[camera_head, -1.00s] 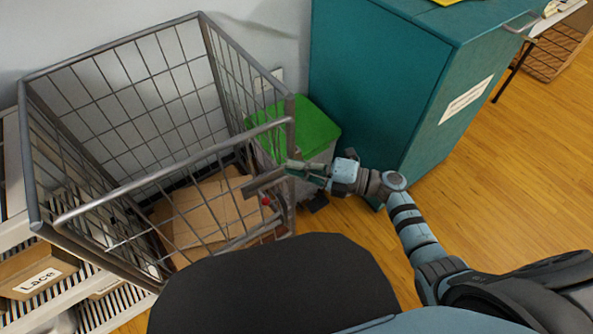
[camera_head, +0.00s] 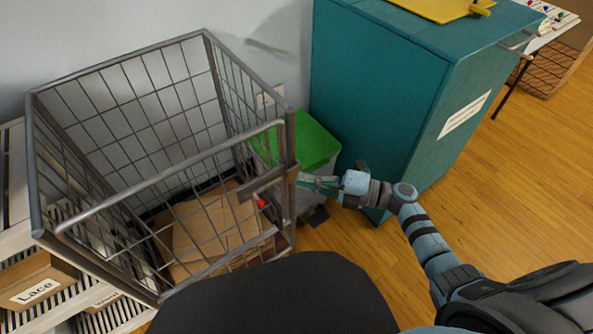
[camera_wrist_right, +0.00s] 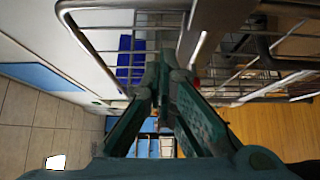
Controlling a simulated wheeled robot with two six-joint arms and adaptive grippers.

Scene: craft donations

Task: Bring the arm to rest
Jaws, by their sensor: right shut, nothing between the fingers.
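My right gripper (camera_head: 318,183) is shut and empty. It is beside the right side of the wire cage cart (camera_head: 170,183), close to its corner post and latch plate. I cannot tell whether its fingertips touch the cart. In the right wrist view the two green fingers (camera_wrist_right: 160,85) meet at their tips in front of the cart's wire bars (camera_wrist_right: 230,85). My right arm reaches in from the lower right. My left gripper is not in view.
A flat piece of cardboard (camera_head: 210,232) lies in the cart. A green-lidded bin (camera_head: 312,142) stands behind the gripper, next to a teal cabinet (camera_head: 375,85). A shelf with a box labelled Lace (camera_head: 40,283) is at the left. Wooden floor (camera_head: 510,190) is clear at the right.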

